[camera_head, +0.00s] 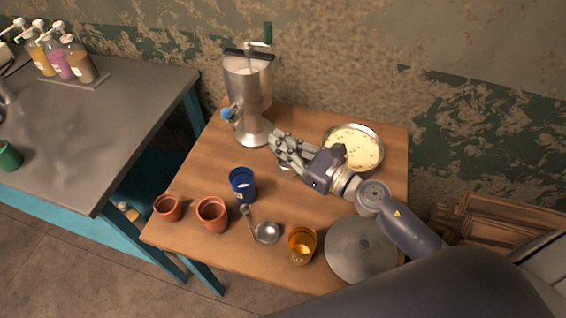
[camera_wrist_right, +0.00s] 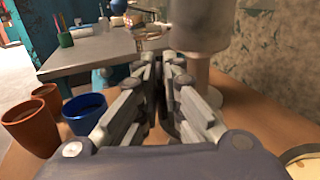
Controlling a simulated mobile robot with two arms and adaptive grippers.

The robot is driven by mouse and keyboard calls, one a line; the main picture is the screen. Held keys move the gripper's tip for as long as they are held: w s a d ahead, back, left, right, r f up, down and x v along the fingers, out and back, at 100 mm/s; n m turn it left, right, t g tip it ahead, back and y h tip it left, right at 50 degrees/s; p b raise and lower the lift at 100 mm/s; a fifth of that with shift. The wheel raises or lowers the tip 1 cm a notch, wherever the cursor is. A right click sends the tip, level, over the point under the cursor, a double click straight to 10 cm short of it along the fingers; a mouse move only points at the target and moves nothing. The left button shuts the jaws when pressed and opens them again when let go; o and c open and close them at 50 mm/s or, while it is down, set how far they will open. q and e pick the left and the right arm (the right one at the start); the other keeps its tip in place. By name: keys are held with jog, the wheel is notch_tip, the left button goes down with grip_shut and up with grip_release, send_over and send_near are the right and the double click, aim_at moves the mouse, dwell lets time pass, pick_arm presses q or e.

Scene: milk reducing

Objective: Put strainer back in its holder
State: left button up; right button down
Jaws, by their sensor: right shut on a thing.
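My right gripper (camera_head: 276,140) is over the middle of the wooden table, just right of the steel dispenser's foot. It is shut on a slim grey thing (camera_wrist_right: 169,94), which appears to be the strainer. The fingers hide most of it. A small round silver piece (camera_head: 286,167) shows just under the gripper in the head view. I cannot tell whether it is the strainer's bowl or its holder. A ladle-like metal piece with a short handle (camera_head: 266,232) lies apart on the table near the front. My left gripper is not in view.
The tall steel dispenser (camera_head: 247,88) stands close to the fingertips. A pan of pale milk (camera_head: 355,147) is to the right. A blue cup (camera_head: 242,184), clay cups (camera_head: 212,214), an amber glass (camera_head: 302,246) and a round lid (camera_head: 361,250) stand around the table.

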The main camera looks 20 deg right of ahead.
jog(key=shift+f+b, duration=0.9)
jog(key=shift+f, duration=1.4)
jog(key=shift+f, duration=0.15)
jog(key=c, duration=1.8)
grip_release()
jog(key=shift+o, duration=0.2)
